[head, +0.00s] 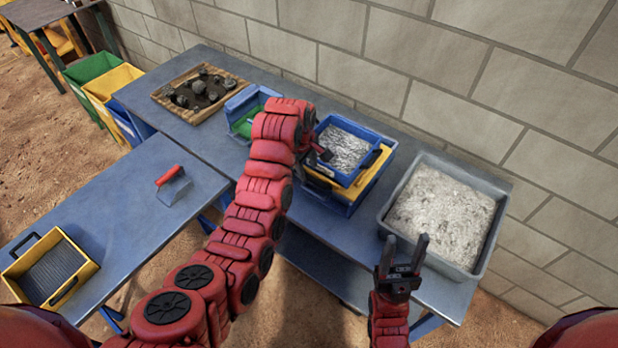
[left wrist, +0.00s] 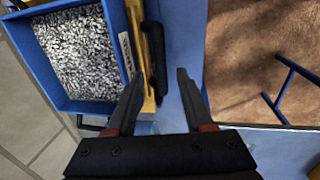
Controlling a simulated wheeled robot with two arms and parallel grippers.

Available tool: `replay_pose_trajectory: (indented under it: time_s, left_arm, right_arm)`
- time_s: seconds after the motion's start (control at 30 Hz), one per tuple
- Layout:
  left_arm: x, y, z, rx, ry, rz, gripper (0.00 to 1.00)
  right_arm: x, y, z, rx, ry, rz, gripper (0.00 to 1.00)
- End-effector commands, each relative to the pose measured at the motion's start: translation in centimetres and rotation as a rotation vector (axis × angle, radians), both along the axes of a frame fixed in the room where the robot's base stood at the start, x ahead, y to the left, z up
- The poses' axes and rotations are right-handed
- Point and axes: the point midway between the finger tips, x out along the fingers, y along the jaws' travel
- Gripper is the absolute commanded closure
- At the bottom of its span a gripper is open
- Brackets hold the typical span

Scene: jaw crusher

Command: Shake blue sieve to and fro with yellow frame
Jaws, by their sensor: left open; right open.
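The blue sieve (head: 347,148), full of grey chips, sits on the yellow frame (head: 374,178) at the back of the table. In the left wrist view the sieve (left wrist: 112,20) is at the upper left, with a strip of the yellow frame (left wrist: 148,100) beside it. A black handle (left wrist: 153,45) stands out from that side and lies between my left fingertips in the picture; I cannot tell how deep. My left gripper (head: 320,152) is open at the sieve's left side, partly hidden by my arm. My right gripper (head: 405,250) is open and empty before the grey tray.
A grey tray (head: 385,215) of pale grit stands right of the sieve. A blue container with green inside (head: 240,108) and a wooden tray of rocks (head: 165,98) stand left. A wall runs behind.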

Motion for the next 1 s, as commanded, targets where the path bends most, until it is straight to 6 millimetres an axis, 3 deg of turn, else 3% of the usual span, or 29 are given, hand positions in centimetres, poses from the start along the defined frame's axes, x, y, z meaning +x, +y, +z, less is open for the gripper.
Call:
replay_pose_trajectory:
  time_s: [0.03, 0.3, 0.67, 0.97, 1.0]
  left_arm:
    - [-0.1, -0.1, -0.4, 0.002, 0.007, -0.001, 0.48]
    - [0.5, -0.4, -3.0, 0.0, 0.002, 0.0, 0.48]
    - [0.6, -0.4, -3.5, -0.001, 0.001, 0.0, 0.48]
    - [0.5, -0.4, -3.5, 0.0, 0.0, 0.0, 1.0]
    - [0.5, -0.4, -3.5, -0.001, 0.001, 0.0, 1.0]
  right_arm:
    - [0.0, 0.0, 1.1, 0.0, -0.001, 0.0, 0.48]
    - [0.0, 0.0, 1.8, 0.0, 0.0, 0.0, 0.48]
    - [0.0, 0.0, 1.8, 0.0, 0.0, 0.0, 0.48]
    - [0.0, 0.0, 1.8, 0.0, 0.0, 0.0, 0.48]
    - [0.0, 0.0, 1.8, 0.0, 0.0, 0.0, 0.48]
